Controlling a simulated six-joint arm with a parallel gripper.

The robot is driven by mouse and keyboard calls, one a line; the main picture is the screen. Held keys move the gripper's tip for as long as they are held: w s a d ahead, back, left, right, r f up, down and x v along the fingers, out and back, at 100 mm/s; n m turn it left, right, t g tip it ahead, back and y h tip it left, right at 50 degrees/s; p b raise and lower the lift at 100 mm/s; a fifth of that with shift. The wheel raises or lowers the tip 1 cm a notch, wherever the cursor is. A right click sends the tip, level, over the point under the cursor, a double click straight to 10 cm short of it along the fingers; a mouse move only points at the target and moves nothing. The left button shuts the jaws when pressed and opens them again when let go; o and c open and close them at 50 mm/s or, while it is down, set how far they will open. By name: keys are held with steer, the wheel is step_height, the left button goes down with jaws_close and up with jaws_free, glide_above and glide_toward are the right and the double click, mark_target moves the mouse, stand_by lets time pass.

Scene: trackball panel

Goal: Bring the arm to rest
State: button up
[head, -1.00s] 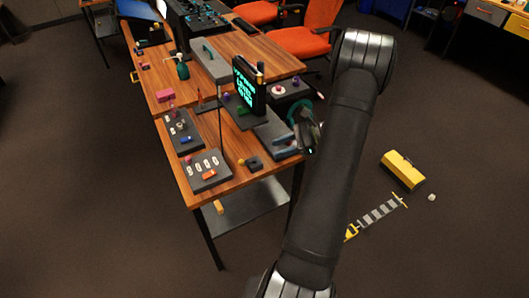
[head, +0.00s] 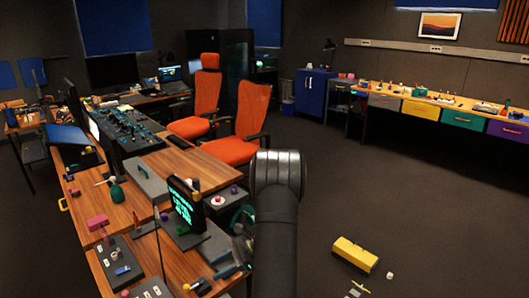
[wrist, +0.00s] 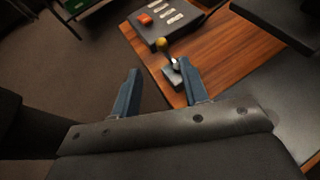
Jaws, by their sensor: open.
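My gripper (wrist: 158,68) is open in the wrist view, with its two blue fingers spread apart and nothing held between them. Beyond the fingertips, near the table edge, is a small dark base with a yellow-knobbed lever (wrist: 162,43). The gripper looks apart from it. In the head view my arm rises from the bottom edge, right of the wooden table (head: 147,211). The gripper end there is small, dark and partly hidden beside the arm. A dark box with a purple ball (head: 235,189) and a red ball on a white ring (head: 218,200) stands near the arm.
A screen with green text (head: 183,206) stands on the table near my arm. Orange chairs (head: 245,125) stand behind. A yellow toolbox (head: 355,254) lies on the floor at right. The floor between it and the drawer bench (head: 418,108) is mostly clear.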

mark_target(185, 286)
steer(key=x, duration=1.2)
steer(key=shift+s+a, duration=0.1)
steer(key=shift+a, duration=0.1)
steer(key=v, duration=1.7)
steer(key=x, duration=1.7)
steer(key=shift+s+a+f, duration=0.1)
steer(key=shift+a, duration=0.05)
steer(key=m+t, duration=0.1)
steer(key=w+m+t, duration=0.1)
steer(key=m+t, duration=0.1)
steer(key=shift+a+y, duration=0.2)
steer(key=shift+y, duration=0.2)
steer(key=v, duration=1.7)
steer(key=w+a+n+g+h, duration=0.1)
steer(key=w+a+n+h, duration=0.3)
steer(key=w+h, duration=0.2)
steer(key=shift+a+r+h, duration=0.4)
steer(key=shift+h, duration=0.6)
